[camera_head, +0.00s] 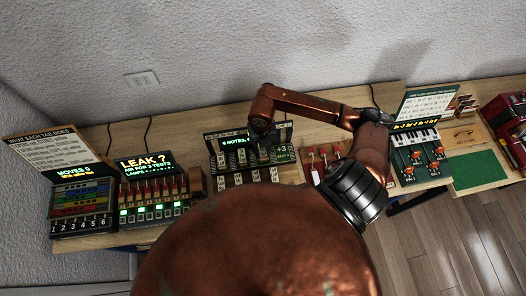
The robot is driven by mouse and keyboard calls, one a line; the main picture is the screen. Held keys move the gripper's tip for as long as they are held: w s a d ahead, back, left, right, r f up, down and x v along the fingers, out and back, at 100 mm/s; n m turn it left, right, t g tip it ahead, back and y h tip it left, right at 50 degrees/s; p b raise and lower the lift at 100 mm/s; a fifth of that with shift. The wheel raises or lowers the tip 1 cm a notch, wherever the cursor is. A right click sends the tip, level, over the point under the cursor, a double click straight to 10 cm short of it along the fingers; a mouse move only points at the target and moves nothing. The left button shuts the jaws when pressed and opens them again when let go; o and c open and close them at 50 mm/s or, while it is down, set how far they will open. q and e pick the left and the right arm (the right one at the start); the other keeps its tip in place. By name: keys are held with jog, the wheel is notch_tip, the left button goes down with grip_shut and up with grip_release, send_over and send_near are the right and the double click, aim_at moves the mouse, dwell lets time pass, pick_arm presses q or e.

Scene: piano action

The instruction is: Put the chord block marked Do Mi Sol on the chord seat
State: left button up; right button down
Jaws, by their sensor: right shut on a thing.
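My right arm comes in from the right and bends over the bench. Its gripper (262,139) points down at the dark station with the lit "NOTES" display (234,142), close in front of it. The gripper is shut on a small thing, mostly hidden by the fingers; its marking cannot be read. Several small pale blocks (236,180) sit in a row in front of this station. I cannot make out which block reads Do Mi Sol, nor clearly tell the chord seat. My left gripper is not in view.
On the wooden bench (95,143), a "MOVES" panel (84,207) and a "LEAK?" panel (150,190) stand left. Red-handled pieces (317,160) lie under my right arm. A keyboard panel (414,139), green mat (475,170) and red machine (508,125) stand right.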

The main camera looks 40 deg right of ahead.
aim_at(263, 153)
jog(key=shift+w+d+f, duration=0.15)
jog(key=shift+f, duration=0.15)
notch_tip(263, 153, down, 3)
jog(key=shift+d+f+p, duration=0.1)
jog(key=shift+p, duration=0.45)
jog(key=shift+f, duration=0.1)
jog(key=shift+f, duration=0.1)
jog(key=c, duration=1.7)
grip_release()
jog(key=shift+o, duration=0.2)
